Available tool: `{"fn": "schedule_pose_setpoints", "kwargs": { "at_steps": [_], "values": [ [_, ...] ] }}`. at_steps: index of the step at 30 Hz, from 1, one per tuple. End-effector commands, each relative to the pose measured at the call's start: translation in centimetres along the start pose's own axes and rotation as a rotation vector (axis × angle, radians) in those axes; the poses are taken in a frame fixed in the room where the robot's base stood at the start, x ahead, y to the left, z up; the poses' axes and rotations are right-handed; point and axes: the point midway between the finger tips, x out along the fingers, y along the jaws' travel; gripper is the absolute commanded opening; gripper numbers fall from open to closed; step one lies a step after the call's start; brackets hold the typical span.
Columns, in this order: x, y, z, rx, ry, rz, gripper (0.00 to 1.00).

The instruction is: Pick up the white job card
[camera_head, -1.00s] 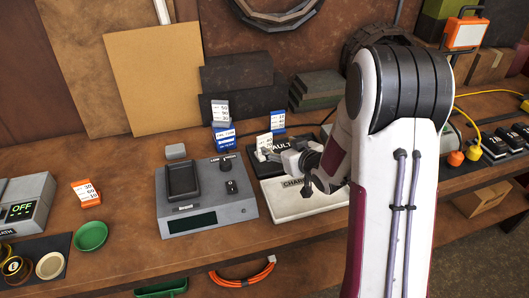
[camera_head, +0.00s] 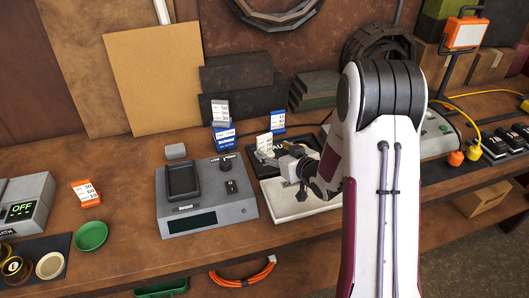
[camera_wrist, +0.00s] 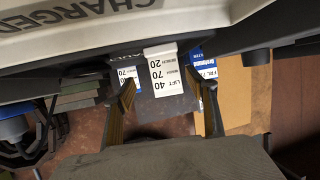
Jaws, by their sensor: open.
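The white job card (camera_head: 264,143) stands upright at the back of the tray area right of the grey console. In the wrist view the white card (camera_wrist: 168,76) shows black print, with "LIFT" and the numbers 40, 70 and 20. My gripper (camera_head: 283,158) is just right of and in front of the card in the head view. In the wrist view my gripper (camera_wrist: 167,98) is open, with one finger on each side of the card and a gap beside each. I cannot tell how far the card reaches in between the fingers.
A blue card (camera_head: 277,122) stands behind the white one. Another blue card (camera_head: 224,136) and a grey card (camera_head: 220,112) stand to its left. The grey console (camera_head: 207,195) is left of the pale "CHARGED" tray (camera_head: 290,207). An orange card (camera_head: 86,193) stands far left.

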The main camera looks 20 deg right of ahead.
Motion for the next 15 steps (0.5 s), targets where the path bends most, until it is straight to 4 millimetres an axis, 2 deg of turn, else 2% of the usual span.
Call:
{"fn": "schedule_pose_setpoints", "kwargs": {
  "at_steps": [5, 15],
  "values": [
    [1.05, -0.12, -0.01, 0.000, 0.000, -0.001, 0.57],
    [1.16, -0.09, -0.02, 0.000, 0.000, 0.000, 0.57]
  ]
}}
